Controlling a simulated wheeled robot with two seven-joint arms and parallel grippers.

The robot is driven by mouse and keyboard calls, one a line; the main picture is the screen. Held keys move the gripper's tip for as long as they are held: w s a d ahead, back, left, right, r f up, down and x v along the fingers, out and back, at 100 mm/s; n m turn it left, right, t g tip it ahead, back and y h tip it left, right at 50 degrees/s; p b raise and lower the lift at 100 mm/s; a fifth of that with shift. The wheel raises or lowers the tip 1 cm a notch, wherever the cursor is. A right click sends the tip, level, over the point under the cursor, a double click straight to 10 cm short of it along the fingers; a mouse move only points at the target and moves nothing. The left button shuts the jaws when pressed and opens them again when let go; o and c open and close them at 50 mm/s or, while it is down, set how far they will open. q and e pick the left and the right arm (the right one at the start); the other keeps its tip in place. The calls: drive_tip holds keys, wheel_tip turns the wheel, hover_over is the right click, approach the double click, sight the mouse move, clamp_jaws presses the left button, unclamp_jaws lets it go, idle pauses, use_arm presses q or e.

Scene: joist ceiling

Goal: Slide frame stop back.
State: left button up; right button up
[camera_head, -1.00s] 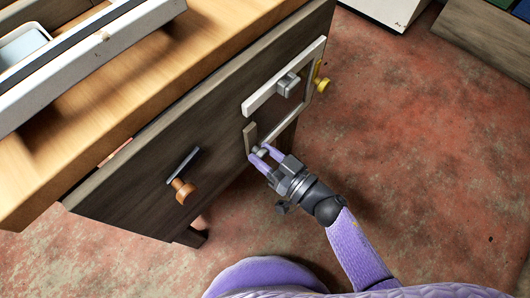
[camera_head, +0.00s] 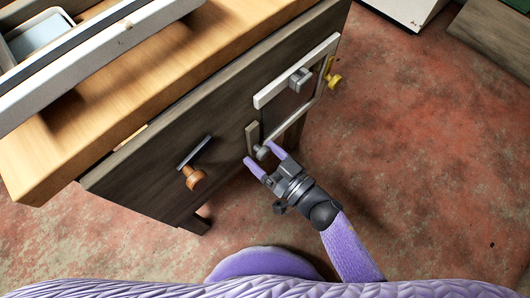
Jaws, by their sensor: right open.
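On the dark wooden panel, a pale frame has a white top bar (camera_head: 297,71) and a thin bottom rail (camera_head: 293,121). A small brownish upright strip (camera_head: 252,138), which looks like the frame stop, stands at its left end, with a grey round knob (camera_head: 262,152) at its foot. My right gripper (camera_head: 263,156) is open, its purple fingers on either side of the grey knob. Whether they touch it I cannot tell. My left gripper is not in view.
An orange knob with a dark plate (camera_head: 194,178) is further left. The wooden worktop (camera_head: 155,83) overhangs above. Red floor (camera_head: 430,160) is clear to the right.

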use_arm(q)
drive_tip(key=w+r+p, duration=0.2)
drive_tip(key=p, duration=0.1)
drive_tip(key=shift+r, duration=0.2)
use_arm(e)
drive_tip(key=v, duration=1)
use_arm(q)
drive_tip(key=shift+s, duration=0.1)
